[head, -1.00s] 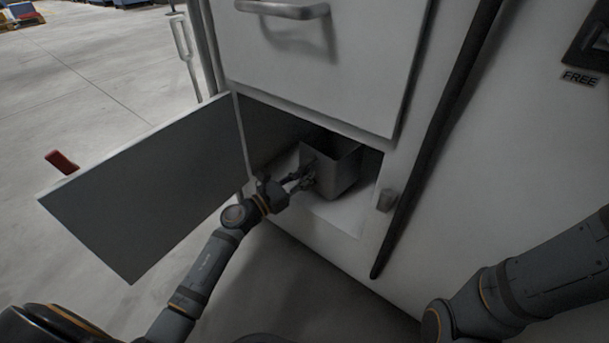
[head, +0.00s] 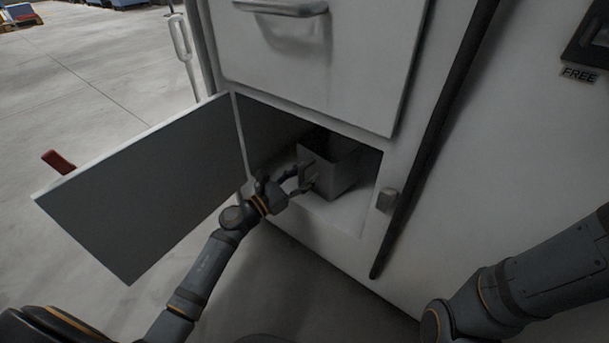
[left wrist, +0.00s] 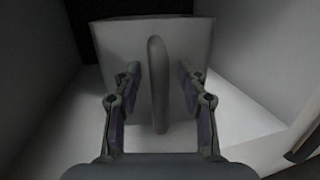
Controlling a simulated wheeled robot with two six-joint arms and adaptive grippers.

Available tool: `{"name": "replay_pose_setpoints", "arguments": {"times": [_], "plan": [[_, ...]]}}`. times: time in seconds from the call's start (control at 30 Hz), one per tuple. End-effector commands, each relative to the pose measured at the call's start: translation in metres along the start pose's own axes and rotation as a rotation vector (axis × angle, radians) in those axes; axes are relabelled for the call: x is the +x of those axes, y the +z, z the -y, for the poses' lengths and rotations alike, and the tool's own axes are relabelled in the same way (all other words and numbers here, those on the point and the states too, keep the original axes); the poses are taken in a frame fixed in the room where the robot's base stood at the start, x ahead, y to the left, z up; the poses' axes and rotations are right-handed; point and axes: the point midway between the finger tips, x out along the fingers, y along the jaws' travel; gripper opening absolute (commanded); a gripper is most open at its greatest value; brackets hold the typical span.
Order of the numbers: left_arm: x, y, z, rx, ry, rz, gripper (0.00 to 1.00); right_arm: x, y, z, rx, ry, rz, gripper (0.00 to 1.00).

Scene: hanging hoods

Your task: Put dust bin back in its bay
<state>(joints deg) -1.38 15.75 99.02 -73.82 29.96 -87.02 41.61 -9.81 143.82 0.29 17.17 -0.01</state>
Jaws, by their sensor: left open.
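The dust bin (head: 340,172) is a grey open-topped box standing upright inside the open bay (head: 345,217) at the bottom of the white cabinet. In the left wrist view the bin's front face (left wrist: 112,52) carries an upright bar handle (left wrist: 158,85). My left gripper (head: 304,178) is at the bin's front. In the left wrist view its open fingers (left wrist: 158,90) stand on both sides of the handle, with a gap on each side. My right arm shows at the lower right, but its gripper is out of view.
The bay's door (head: 145,190) stands swung open to the left, beside my left arm. A latch knob (head: 387,200) sits right of the opening. A drawer front with a handle (head: 282,8) is above. A dark bar (head: 430,150) runs down the cabinet.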

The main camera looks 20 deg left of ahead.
Motion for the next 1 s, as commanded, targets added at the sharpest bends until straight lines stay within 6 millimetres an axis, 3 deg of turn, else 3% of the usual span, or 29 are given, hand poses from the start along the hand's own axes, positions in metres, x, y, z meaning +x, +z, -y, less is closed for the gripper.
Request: {"name": "replay_pose_setpoints", "arguments": {"times": [0.17,0.63,1.0], "plan": [[-0.007,-0.002,0.0,-0.001,0.0,-0.005,0.42,-0.001,0.001,0.0,0.0,0.0,0.003,0.39],[-0.095,-0.002,0.001,0.001,-0.003,-0.008,0.42,0.0,0.0,0.0,0.0,0.0,0.001,0.39],[-0.12,-0.001,0.0,0.0,0.0,-0.001,0.42,0.0,0.0,0.0,0.0,0.0,0.001,0.39]]}}
